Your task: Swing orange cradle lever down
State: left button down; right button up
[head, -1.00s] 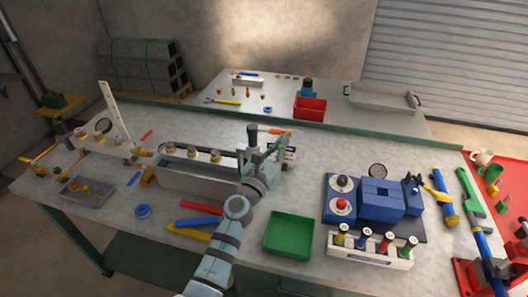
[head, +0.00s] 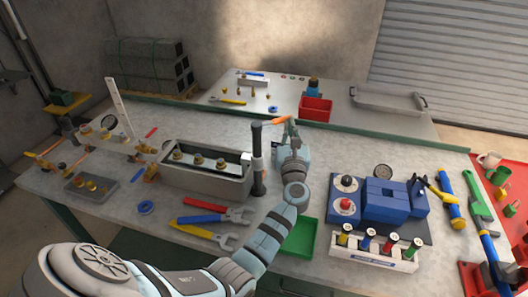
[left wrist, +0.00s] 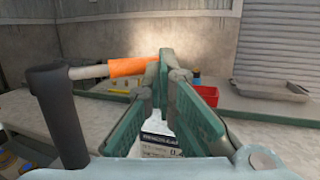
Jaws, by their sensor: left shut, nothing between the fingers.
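The orange lever grip (head: 275,120) sticks out roughly level to the right from the top of a dark upright post (head: 257,165) at the right end of the grey tank (head: 205,182). In the left wrist view the orange grip (left wrist: 132,66) sits on a pale rod from the dark post (left wrist: 58,115). My left gripper (head: 290,123) is right of the post, by the free end of the grip. Its green-sided fingers (left wrist: 168,58) are shut with nothing between them. I cannot tell whether they touch the grip. My right gripper is not in view.
Red-, blue- and yellow-handled tools (head: 205,220) lie in front of the tank. A green tray (head: 299,240) is partly behind my left arm. A blue fixture (head: 385,200) stands to the right. A red bin (head: 315,108) is on the back table.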

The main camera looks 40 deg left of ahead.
pick_arm(q)
jog(key=shift+w+a, duration=0.2)
jog(key=shift+w, duration=0.2)
dwell(0.3)
